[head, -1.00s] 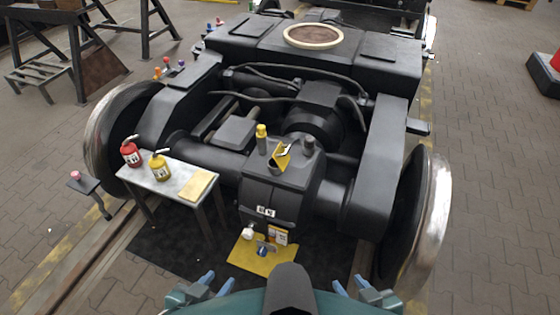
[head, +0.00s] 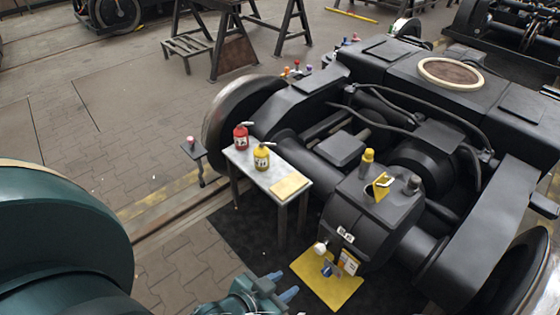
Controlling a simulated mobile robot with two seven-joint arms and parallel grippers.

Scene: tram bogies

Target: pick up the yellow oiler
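The yellow oiler (head: 262,158) stands upright on a small grey side table (head: 262,174), with its thin spout pointing up. A red oiler (head: 241,138) stands just behind and left of it. My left gripper (head: 284,286) is at the bottom edge of the head view, well in front of the table and apart from it. Its two blue fingers are spread, with nothing between them. My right gripper is out of view.
A yellow pad (head: 290,186) lies on the table's right end. The dark bogie (head: 390,165) stands close behind and right of the table. A yellow mat (head: 312,277) with small items lies on the floor. A small stand (head: 194,151) is left of the table.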

